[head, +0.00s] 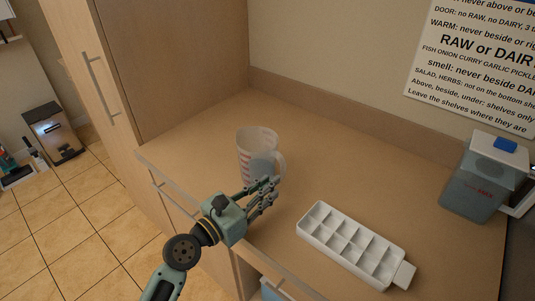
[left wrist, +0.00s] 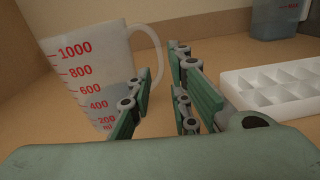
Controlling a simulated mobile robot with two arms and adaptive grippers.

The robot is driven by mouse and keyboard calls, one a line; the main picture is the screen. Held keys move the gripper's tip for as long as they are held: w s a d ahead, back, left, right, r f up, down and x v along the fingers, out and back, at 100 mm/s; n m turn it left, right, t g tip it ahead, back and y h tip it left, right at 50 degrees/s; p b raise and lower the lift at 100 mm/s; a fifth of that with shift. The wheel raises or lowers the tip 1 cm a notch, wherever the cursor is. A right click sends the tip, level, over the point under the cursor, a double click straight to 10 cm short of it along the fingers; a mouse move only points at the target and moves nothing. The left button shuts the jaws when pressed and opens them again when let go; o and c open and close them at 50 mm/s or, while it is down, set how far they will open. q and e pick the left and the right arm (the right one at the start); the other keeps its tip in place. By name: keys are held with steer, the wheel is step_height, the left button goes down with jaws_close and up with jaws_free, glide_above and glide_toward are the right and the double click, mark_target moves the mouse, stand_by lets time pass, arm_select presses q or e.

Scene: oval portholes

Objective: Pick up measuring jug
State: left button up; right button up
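The measuring jug (head: 252,150) is a translucent cup with red markings. It stands upright on the wooden counter, and its handle is on the right side. My left gripper (head: 266,188) is at the near right side of the jug, low over the counter. In the left wrist view the jug (left wrist: 85,75) shows red numbers, with its handle toward the right. There the fingers of my left gripper (left wrist: 163,88) are apart with nothing between them. The left finger overlaps the jug's lower right side; I cannot tell whether they touch. My right gripper is out of view.
A white ice cube tray (head: 350,243) lies on the counter to the right; it also shows in the wrist view (left wrist: 262,98). A grey-green container with a white lid (head: 486,180) stands at the far right. The counter (head: 320,150) behind the jug is clear. A tall cabinet (head: 95,80) borders the left.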

mark_target(279, 172)
arm_select(q)
steer(key=shift+w+d+r, duration=0.1)
steer(key=shift+w+d, duration=0.25)
steer(key=shift+w+d+r+p, duration=0.25)
steer(key=shift+w+d, duration=0.1)
steer(key=shift+w, duration=0.15)
steer(key=shift+w+d+r+p, duration=0.25)
steer(key=shift+w+d, duration=0.1)
steer(key=shift+w, duration=0.1)
steer(key=x, duration=0.2)
steer(key=shift+w+d+f, duration=0.15)
steer(key=shift+w, duration=0.15)
steer(key=shift+w+d, duration=0.15)
steer(key=shift+w, duration=0.05)
steer(key=c, duration=0.4)
jaws_close()
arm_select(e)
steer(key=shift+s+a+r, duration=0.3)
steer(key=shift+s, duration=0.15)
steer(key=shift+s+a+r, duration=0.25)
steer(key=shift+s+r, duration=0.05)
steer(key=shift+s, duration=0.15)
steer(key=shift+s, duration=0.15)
